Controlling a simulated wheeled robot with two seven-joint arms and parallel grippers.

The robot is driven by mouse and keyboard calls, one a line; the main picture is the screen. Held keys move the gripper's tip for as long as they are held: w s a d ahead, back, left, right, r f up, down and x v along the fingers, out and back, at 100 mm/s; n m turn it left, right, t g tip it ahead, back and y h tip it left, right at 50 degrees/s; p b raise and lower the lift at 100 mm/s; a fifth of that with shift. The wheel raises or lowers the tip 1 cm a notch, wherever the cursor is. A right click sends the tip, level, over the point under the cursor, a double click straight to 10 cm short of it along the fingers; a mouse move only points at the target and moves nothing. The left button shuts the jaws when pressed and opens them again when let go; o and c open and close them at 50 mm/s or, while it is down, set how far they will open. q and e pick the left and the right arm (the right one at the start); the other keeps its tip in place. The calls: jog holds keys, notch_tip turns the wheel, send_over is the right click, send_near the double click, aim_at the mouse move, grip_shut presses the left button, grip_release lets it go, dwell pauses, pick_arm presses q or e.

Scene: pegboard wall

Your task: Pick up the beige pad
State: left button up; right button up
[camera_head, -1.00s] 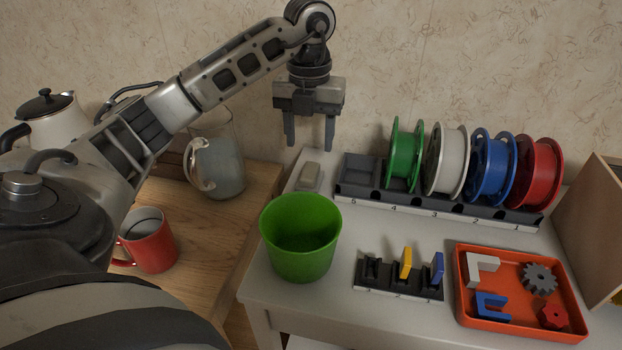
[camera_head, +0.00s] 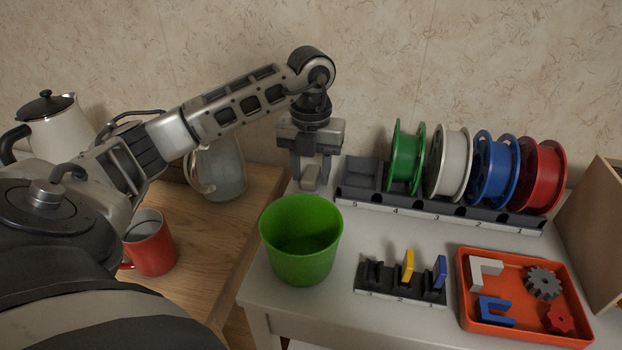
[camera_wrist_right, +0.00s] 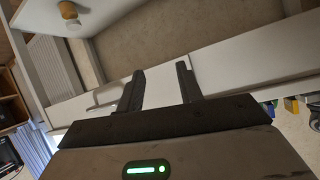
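The beige pad (camera_head: 311,176) is a small block on the white table, behind the green bin and left of the spool rack in the head view. My left gripper (camera_head: 310,183) points down over it, with its open fingers on either side of the pad. I cannot tell whether the fingers touch it. My right gripper (camera_wrist_right: 160,85) shows in the right wrist view, with its two fingers apart and nothing between them.
The green bin (camera_head: 300,262) stands just in front of the pad. The spool rack (camera_head: 440,210) holds green, white, blue and red spools to the right. A glass pitcher (camera_head: 222,170) and a red mug (camera_head: 150,245) stand on the wooden table. An orange tray (camera_head: 520,332) lies front right.

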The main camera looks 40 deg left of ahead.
aim_at(312, 173)
pick_arm(q)
grip_shut()
jog(key=shift+r, duration=0.55)
notch_tip(312, 173, up, 3)
jog(key=shift+d+f+p, duration=0.1)
jog(key=shift+f+p, duration=0.1)
jog(key=shift+p, duration=0.1)
jog(key=s+d+r+p, duration=0.3)
jog(key=s+d+r, duration=0.5)
jog(key=d, duration=0.3)
jog(key=shift+d+r, duration=0.25)
jog(key=shift+r, duration=0.4)
pick_arm(e)
jog(key=shift+d+r, duration=0.1)
jog(key=shift+r, duration=0.75)
pick_arm(q)
jog(key=shift+w, duration=0.1)
jog(key=shift+c, duration=0.8)
grip_release()
jog(key=shift+c, duration=0.4)
